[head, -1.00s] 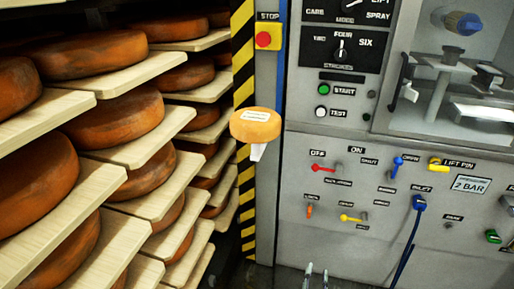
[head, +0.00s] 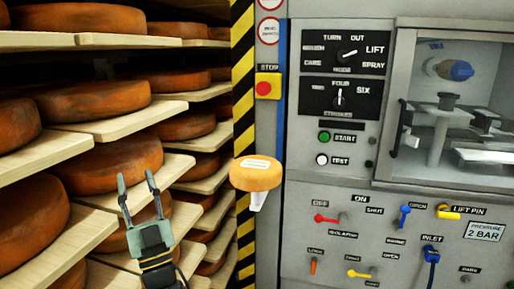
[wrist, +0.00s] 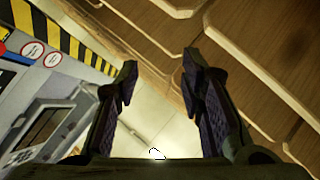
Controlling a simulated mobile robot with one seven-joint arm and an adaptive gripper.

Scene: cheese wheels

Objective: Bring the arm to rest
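My gripper (head: 138,188) is in the lower left of the head view, its two fingers pointing up and spread apart. It stands in front of the shelves of cheese wheels, with nothing between the fingers. In the wrist view my gripper (wrist: 157,85) is also open and empty, with wooden shelf boards (wrist: 265,60) beyond it on the right. In the head view I cannot tell how far the fingers are from the nearest cheese wheel (head: 112,166).
Shelves (head: 150,120) with several orange cheese wheels fill the left. A small cheese (head: 256,174) sits on a white holder by the striped post (head: 244,100). The grey machine panel (head: 310,170) with a red stop button (head: 264,88) stands on the right.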

